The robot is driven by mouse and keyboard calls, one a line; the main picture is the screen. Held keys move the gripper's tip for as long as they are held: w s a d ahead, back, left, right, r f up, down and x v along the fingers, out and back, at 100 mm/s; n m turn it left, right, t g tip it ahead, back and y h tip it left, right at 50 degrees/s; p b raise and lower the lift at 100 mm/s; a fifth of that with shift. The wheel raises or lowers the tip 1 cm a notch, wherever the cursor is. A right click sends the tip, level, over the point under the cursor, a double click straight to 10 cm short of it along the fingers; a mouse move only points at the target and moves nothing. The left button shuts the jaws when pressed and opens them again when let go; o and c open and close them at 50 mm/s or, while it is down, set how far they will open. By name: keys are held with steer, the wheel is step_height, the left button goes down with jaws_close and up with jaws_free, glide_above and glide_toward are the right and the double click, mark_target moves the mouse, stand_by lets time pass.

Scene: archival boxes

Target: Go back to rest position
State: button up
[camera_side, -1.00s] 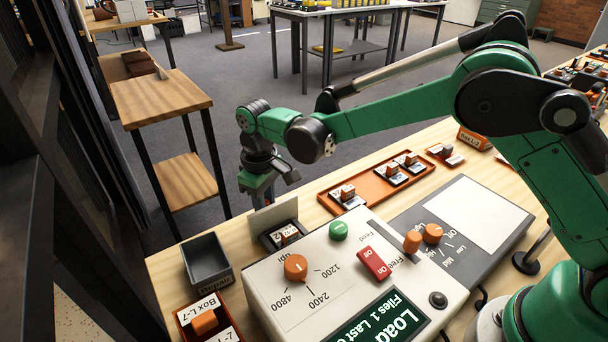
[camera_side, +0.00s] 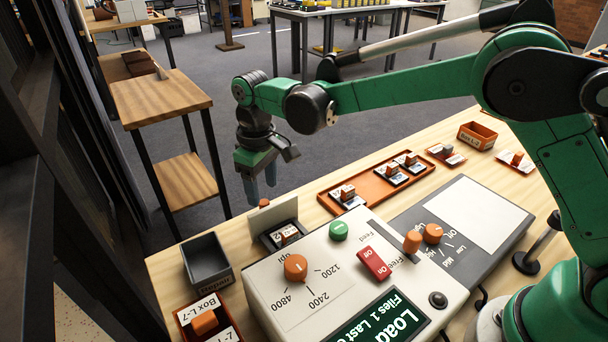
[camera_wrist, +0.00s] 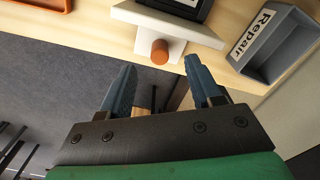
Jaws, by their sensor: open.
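My gripper (camera_side: 261,186) is open and empty in the side view, pointing down. It hangs above and behind the white panel with the orange knob, at the table's far edge. In the wrist view my gripper (camera_wrist: 160,95) shows two blue fingers spread apart, with nothing between them. The white panel (camera_wrist: 170,25) and its orange knob (camera_wrist: 160,51) lie just beyond the fingertips. In the side view the white panel (camera_side: 272,214) stands upright at a small dark tray (camera_side: 271,242) with a labelled piece in it.
A grey Repair bin (camera_side: 207,260) stands left of the dark tray. A white control box (camera_side: 330,290) with knobs and a screen fills the front. An orange tray (camera_side: 335,207) with several labelled pieces lies to the right. An orange box (camera_side: 477,135) stands further right.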

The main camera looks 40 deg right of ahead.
steer(key=shift+r, duration=0.7)
steer(key=shift+d+r, duration=0.1)
steer(key=shift+r, duration=0.05)
steer(key=s+d+r+m+t, duration=0.2)
steer(key=s+d+r, duration=0.1)
steer(key=d+r, duration=0.25)
steer(key=s+d+m+t, duration=0.3)
steer(key=s+d+t, duration=0.2)
steer(key=s, duration=0.7)
steer(key=d, duration=0.2)
steer(key=shift+d+r, duration=0.15)
steer(key=shift+d, duration=0.25)
